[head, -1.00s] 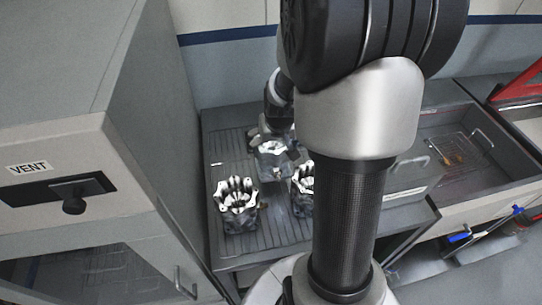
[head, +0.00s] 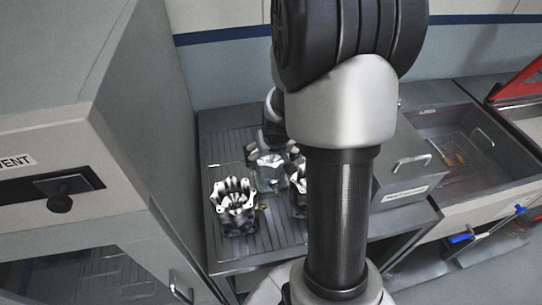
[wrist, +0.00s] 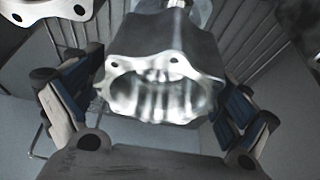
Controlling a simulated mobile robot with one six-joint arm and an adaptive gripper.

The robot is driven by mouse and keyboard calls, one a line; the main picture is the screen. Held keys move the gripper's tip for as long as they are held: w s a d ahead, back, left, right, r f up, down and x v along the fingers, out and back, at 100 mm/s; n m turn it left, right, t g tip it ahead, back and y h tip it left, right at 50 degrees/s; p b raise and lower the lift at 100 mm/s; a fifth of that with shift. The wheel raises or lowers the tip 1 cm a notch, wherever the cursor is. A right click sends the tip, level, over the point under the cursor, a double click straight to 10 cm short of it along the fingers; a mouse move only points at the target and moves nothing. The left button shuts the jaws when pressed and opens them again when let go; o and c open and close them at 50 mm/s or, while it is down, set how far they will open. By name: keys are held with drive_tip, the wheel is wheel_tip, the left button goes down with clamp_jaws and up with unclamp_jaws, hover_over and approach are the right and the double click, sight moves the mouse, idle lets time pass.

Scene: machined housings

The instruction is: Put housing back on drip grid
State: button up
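A bright machined housing (wrist: 160,97) with a scalloped, holed flange is between the blue-padded fingers of my gripper (wrist: 155,85) in the wrist view. The fingers lie close along both sides and appear shut on it. Its open end faces the wrist camera. In the head view this housing (head: 268,174) is at the far middle of the ribbed drip grid (head: 228,140), with my gripper (head: 272,150) at it, partly hidden by my arm. It is low over the grid; I cannot tell whether its base touches.
One housing (head: 234,208) stands at the grid's front left. Another (head: 299,190) is half hidden behind my arm. A grey cabinet (head: 80,130) rises on the left. A lidded metal box (head: 405,165) and a basin with a wire basket (head: 465,155) are on the right.

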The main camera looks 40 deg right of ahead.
drive_tip(key=shift+o, duration=0.4)
drive_tip(key=shift+r+p, duration=0.25)
drive_tip(key=shift+p, duration=0.05)
drive_tip(key=p+v, duration=0.3)
drive_tip(key=v, duration=0.7)
drive_tip(key=shift+r, duration=0.4)
drive_tip(key=s+a+r+n+y, duration=0.15)
drive_tip(key=s+a+r, duration=0.25)
drive_tip(key=a+r, duration=0.55)
drive_tip(key=s+a+r+n, duration=0.3)
drive_tip(key=s+a, duration=0.7)
drive_tip(key=s, duration=0.1)
drive_tip(key=shift+r+n, duration=0.15)
drive_tip(key=shift+n, duration=0.2)
drive_tip(key=shift+w+y, duration=0.1)
drive_tip(key=shift+y, duration=0.15)
wheel_tip(320, 180, down, 4)
drive_tip(key=b, duration=0.3)
drive_tip(key=shift+r, duration=0.15)
